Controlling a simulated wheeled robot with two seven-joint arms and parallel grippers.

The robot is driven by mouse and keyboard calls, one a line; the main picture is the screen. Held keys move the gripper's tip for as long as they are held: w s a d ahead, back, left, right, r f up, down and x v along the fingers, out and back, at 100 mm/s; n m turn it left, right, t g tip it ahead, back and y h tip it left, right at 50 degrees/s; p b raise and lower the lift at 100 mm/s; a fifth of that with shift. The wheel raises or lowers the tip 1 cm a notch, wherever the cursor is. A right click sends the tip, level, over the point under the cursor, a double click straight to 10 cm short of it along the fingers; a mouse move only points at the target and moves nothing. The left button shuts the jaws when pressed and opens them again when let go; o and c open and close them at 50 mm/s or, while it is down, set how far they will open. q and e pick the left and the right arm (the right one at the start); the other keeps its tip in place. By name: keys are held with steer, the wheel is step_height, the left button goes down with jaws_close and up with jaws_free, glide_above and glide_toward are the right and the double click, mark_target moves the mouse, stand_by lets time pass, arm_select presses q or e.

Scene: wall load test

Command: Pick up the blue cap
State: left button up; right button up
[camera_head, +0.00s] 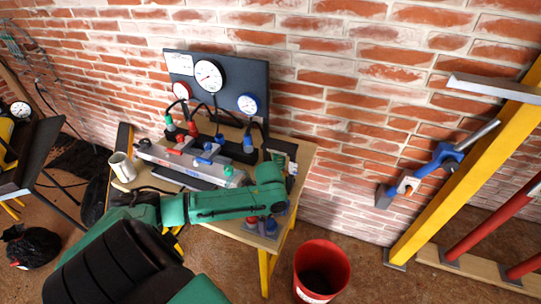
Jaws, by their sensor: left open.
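My left arm reaches in from the lower left across the front of a small wooden table (302,150). Its wrist bends down at the table's right front corner. My left gripper (264,224) is there, small, partly hidden by the wrist and open. A small blue piece, perhaps the blue cap (271,226), shows close by the fingers with a red piece beside it. I cannot tell whether the fingers touch it. Other blue parts sit on the grey manifold (160,156) and below the right gauge. My right gripper is not in view.
A black panel with several gauges (208,76) stands at the table's back against a brick wall. A mug (122,167) stands at the left. A red bucket (321,271) is on the floor at the front right. A yellow post (470,175) with a blue clamp stands right.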

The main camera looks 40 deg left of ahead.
mark_target(270, 221)
arm_select(q)
jaws_close()
step_height(270, 221, up, 20)
stand_by(0.4)
steer(key=shift+w, duration=0.1)
